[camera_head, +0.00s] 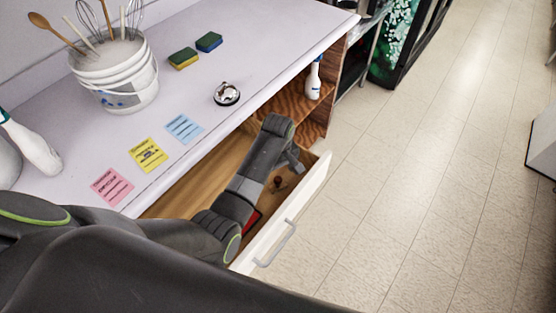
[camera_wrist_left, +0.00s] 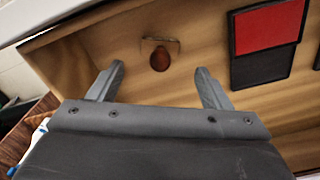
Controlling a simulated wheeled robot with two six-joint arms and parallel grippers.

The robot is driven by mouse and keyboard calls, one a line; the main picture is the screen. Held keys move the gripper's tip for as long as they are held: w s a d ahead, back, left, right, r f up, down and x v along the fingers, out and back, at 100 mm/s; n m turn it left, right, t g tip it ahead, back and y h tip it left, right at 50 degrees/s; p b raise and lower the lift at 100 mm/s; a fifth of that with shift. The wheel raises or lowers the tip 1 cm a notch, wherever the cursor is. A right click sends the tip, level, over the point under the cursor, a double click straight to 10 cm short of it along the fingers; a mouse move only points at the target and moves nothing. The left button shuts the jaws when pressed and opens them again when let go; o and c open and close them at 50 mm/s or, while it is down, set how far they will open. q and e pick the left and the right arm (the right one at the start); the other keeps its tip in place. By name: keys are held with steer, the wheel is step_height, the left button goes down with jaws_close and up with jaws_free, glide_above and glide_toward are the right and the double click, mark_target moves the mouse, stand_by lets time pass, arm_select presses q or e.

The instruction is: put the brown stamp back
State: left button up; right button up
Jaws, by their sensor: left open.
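The brown stamp (camera_head: 277,184) is inside the open drawer (camera_head: 312,181), near its front panel. My left gripper (camera_head: 296,164) is over the drawer, close to the stamp. In the left wrist view its two fingers (camera_wrist_left: 160,70) are spread and empty, with the stamp framed between and beyond their tips. I cannot tell the exact height gap.
A red and black ink pad (camera_wrist_left: 268,45) lies in the drawer beside the stamp. On the counter are pink (camera_head: 112,187), yellow (camera_head: 148,154) and blue (camera_head: 184,128) notes, a bell (camera_head: 227,94), sponges (camera_head: 209,41) and a utensil bucket (camera_head: 120,80).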

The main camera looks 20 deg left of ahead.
mark_target(278, 178)
arm_select(q)
steer(key=shift+r, duration=2.75)
steer(key=shift+r, duration=0.1)
